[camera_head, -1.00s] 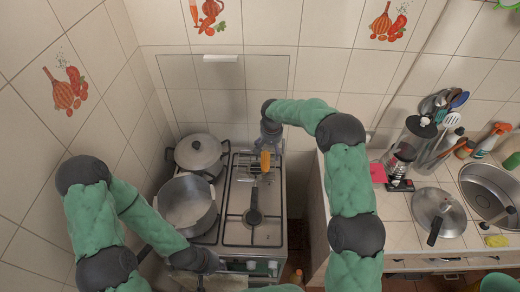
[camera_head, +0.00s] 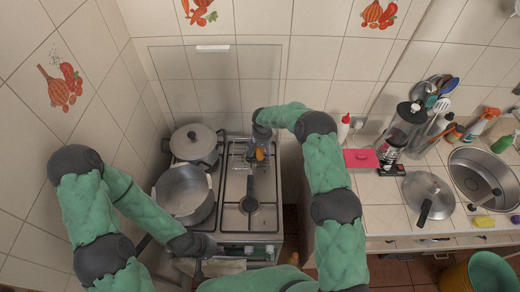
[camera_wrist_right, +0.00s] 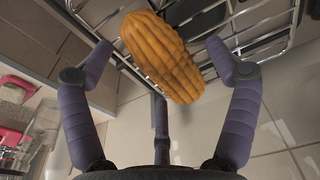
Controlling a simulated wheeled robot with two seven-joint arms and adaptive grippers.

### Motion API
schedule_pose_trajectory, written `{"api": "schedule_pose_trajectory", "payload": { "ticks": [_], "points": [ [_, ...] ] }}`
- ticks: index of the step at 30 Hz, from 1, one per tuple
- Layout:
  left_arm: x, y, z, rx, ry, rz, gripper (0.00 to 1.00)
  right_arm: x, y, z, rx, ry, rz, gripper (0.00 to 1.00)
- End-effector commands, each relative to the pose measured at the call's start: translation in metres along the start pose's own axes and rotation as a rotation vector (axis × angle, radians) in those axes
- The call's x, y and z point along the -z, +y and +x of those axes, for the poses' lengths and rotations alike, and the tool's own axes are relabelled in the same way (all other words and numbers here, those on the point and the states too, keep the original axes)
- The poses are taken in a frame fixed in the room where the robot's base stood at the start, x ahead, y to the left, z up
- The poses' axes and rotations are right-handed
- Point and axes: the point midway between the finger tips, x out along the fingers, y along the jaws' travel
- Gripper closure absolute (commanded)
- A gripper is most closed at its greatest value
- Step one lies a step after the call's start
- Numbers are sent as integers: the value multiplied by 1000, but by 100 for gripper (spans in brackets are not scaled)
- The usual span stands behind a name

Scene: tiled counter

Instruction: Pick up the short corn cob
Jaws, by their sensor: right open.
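The short corn cob (camera_head: 260,154) is a stubby, ridged orange-yellow piece at the back right of the stove, by a wire rack. In the right wrist view the cob (camera_wrist_right: 165,58) lies tilted against the metal wires, between the spread fingers of my right gripper (camera_wrist_right: 158,70). That gripper is open, with a third finger below the cob; I see no clear grip. In the head view my right gripper (camera_head: 260,138) is just behind the cob. My left gripper (camera_head: 198,266) is low at the stove's front left; its fingers are too unclear to judge.
A lidded pot (camera_head: 194,143) and an open pot (camera_head: 185,194) stand on the left of the stove (camera_head: 236,220). The wire rack (camera_wrist_right: 250,28) surrounds the cob's far side.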

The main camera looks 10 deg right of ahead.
Motion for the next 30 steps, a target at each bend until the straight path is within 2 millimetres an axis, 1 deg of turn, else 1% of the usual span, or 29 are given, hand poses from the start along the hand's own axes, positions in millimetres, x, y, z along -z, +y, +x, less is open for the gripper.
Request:
{"api": "schedule_pose_trajectory", "payload": {
  "ticks": [3,11,14,15,17,18,30],
  "points": [
    [0,1,-2,0,0,0,100,0,0,7,-1,-1,-1,12],
    [0,1,-2,0,0,0,100,0,0,9,0,0,0,12],
    [0,1,-2,0,0,0,100,-1,0,9,0,0,0,38],
    [0,1,-2,0,0,0,100,-1,0,9,0,0,0,49],
    [0,1,-2,0,0,0,100,-1,0,9,0,-1,0,66],
    [0,1,-2,0,0,0,100,-1,0,9,0,-1,0,77],
    [0,0,0,0,0,0,100,0,0,7,0,0,0,78]
  ]
}}
